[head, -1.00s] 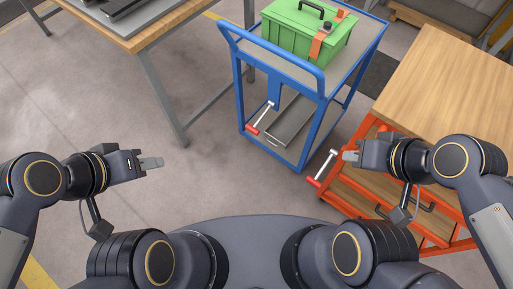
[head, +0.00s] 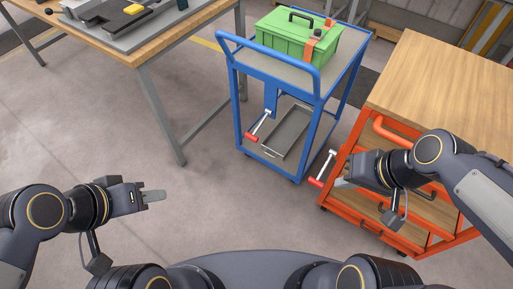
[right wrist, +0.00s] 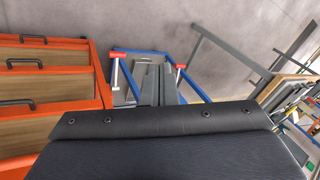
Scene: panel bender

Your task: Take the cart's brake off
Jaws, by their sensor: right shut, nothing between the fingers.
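The blue cart (head: 319,84) carries a green toolbox and has a lever with a red grip (head: 252,138) and pale shaft low on its near side. The orange cart (head: 359,175) has a wooden top and a similar red-gripped lever (head: 316,182) at its left side. My right gripper (head: 342,184) is shut and empty, just right of the orange cart's lever in the head view; I cannot tell if they touch. The right wrist view shows red grips near the orange cart (right wrist: 113,56) and near the blue frame (right wrist: 180,67). My left gripper (head: 154,196) is over open floor, apart from both carts.
The green toolbox (head: 285,42) sits on the blue cart's top, with a grey tray (head: 286,132) on the lower shelf. A wooden workbench (head: 150,42) stands at the upper left. The orange cart's drawers (right wrist: 45,85) show dark handles. The floor between my left gripper and the carts is clear.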

